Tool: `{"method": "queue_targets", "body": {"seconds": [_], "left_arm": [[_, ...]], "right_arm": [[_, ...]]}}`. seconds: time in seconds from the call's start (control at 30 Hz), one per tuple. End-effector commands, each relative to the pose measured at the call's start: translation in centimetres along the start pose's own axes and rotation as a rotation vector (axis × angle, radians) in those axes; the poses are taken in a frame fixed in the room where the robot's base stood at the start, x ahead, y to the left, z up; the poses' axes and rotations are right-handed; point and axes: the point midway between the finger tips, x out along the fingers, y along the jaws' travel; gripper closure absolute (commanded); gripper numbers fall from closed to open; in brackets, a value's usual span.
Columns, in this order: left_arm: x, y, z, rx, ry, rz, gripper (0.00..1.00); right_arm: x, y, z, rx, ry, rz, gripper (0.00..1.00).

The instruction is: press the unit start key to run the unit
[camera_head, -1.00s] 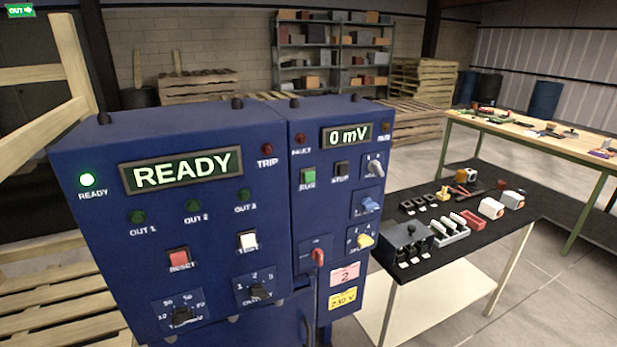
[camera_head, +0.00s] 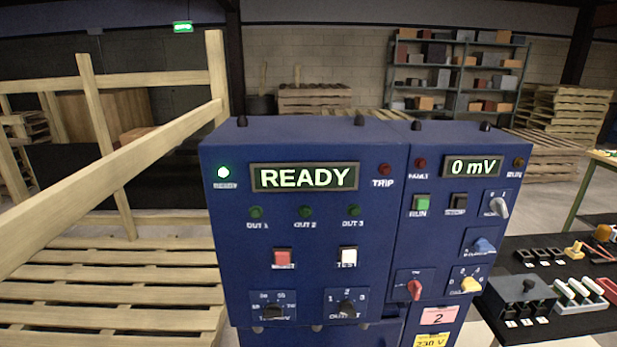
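A blue control cabinet stands in front of me. Its left panel (camera_head: 230,280) has a lit READY display (camera_head: 305,177), a lit green READY lamp (camera_head: 223,171), a red reset key (camera_head: 283,259) and a white TEST key (camera_head: 348,257). Its right panel (camera_head: 440,245) has a 0 mV display (camera_head: 472,166), a green RUN key (camera_head: 421,204) and a black key (camera_head: 458,202) beside it. No key is clearly labelled start. The TRIP lamp (camera_head: 385,169) and OUT lamps look dark. Neither of my grippers is in view.
Wooden framing (camera_head: 110,160) and slatted wood (camera_head: 100,290) fill the left. A black-topped table (camera_head: 560,253) with small parts and a dark box (camera_head: 521,292) stands at the right. Shelves (camera_head: 455,62) and stacked pallets (camera_head: 565,120) are behind.

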Motion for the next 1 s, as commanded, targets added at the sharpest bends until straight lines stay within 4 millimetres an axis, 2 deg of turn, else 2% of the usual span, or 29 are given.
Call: {"method": "queue_targets", "body": {"seconds": [0.03,0.23,0.27,1.0], "left_arm": [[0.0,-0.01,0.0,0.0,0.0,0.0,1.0],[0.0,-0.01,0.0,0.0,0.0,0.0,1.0],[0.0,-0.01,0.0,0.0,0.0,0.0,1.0],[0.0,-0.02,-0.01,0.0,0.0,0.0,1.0]], "right_arm": [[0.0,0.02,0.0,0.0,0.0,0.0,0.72],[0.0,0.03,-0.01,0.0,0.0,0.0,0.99],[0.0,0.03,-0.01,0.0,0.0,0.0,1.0],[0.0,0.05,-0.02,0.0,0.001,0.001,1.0]]}}
